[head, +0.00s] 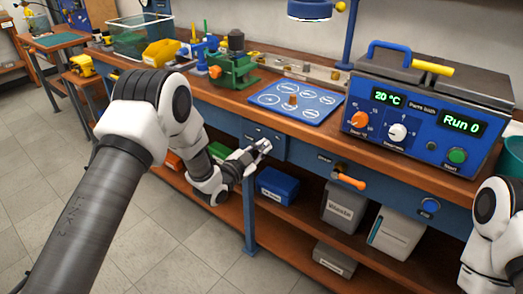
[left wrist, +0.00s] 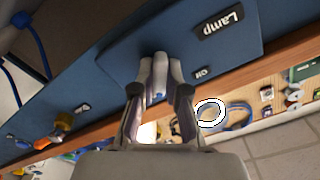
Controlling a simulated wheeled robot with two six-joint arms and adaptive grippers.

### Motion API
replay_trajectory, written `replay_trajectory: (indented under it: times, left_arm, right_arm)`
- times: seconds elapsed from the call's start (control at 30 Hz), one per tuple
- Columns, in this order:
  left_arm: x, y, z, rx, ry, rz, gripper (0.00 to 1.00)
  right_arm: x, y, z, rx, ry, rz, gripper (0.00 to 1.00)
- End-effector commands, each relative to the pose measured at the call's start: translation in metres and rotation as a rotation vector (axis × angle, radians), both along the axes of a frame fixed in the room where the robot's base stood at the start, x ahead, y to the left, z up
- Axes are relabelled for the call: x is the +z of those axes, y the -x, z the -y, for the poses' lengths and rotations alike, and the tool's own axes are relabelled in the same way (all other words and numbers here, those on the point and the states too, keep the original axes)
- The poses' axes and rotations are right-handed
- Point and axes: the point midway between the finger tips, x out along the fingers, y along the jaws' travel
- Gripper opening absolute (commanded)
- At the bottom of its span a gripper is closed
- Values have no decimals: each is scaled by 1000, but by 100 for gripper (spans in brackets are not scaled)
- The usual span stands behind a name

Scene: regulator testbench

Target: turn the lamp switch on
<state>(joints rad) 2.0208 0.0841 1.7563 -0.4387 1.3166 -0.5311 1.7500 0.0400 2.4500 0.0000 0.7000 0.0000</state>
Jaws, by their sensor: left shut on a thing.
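The blue lamp switch panel (head: 278,152) is on the front of the workbench below the tabletop. My left gripper (head: 264,146) is at the panel. Its fingers (left wrist: 160,85) are shut on the pale switch lever (left wrist: 159,72), which is mostly hidden between them. The blue desk lamp (head: 310,10) hangs over the bench, and whether it is lit is unclear. My right gripper is out of view.
A blue-white mat (head: 325,108) and a parts bath (head: 425,128) reading "Run 0" stand on the bench. An orange handle (head: 349,181) sticks out from the bench front, right of the panel. Boxes (head: 343,207) fill the lower shelf. The floor (head: 200,265) in front is clear.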

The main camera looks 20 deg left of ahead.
Motion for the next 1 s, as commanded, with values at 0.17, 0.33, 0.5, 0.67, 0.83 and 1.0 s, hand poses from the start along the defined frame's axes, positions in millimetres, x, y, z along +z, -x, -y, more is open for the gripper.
replay_trajectory:
  times: [0.17,0.33,0.5,0.67,0.83,1.0]
  left_arm:
    - [-1,0,0,0,-64,22,0]
    - [-1,0,0,0,-94,32,0]
    - [-1,0,0,0,-101,35,0]
    - [-1,0,0,-1,-100,34,0]
    - [-1,0,0,0,-100,35,39]
    - [0,0,0,0,-99,35,39]
  right_arm:
    - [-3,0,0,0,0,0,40]
    - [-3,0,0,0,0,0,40]
    - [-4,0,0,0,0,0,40]
    - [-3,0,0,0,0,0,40]
    - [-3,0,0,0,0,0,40]
    - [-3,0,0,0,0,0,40]
